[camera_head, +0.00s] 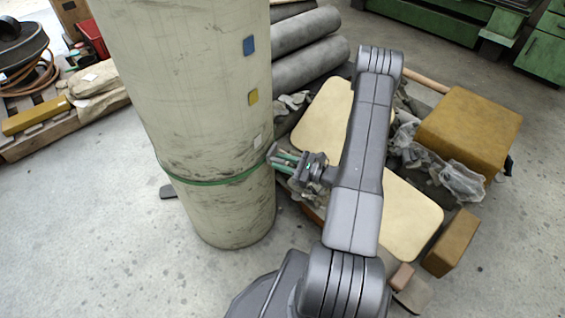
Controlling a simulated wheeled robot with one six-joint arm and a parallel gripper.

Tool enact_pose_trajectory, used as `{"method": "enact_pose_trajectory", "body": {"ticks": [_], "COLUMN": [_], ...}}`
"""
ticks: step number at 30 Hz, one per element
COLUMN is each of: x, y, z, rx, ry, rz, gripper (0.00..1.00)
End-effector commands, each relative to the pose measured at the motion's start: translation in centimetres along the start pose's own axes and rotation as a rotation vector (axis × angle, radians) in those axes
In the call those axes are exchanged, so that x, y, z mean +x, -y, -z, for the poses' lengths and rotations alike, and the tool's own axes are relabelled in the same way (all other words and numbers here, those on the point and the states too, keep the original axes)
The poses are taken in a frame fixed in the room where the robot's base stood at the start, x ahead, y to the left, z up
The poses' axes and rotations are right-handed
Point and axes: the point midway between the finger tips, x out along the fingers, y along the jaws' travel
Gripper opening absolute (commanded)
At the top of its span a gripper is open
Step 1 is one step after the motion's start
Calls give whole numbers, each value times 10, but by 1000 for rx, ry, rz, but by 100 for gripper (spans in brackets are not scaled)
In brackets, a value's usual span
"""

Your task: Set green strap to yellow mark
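A tall, pale, scuffed sheet roll (205,100) stands upright. The green strap (215,183) runs around its lower part, below all the marks. The yellow mark (253,97) is on the roll's right side, between a blue mark (249,45) above and a whitish mark (258,140) below. My gripper (276,158) is at the roll's right edge, by the right end of the visible strap, well below the yellow mark. Green shows at its fingers. I cannot tell whether they are shut on the strap. The roll's far side is hidden.
Grey rolls (305,50) lie behind the roll. Right of it are tan boards (405,215), crumpled grey cloth and a brown block (470,130). A loaded pallet (40,140) is at the left. The floor (90,230) at front left is mostly clear.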

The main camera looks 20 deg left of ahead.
Motion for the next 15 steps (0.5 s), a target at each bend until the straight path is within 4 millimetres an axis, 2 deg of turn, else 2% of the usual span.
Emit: {"method": "enact_pose_trajectory", "body": {"ticks": [6,10,15], "x": [0,0,0], "y": [0,0,0], "z": [0,0,0], "rx": [-1,-1,-1], "ry": [0,0,0], "rz": [0,0,0], "gripper": [25,2,0]}}
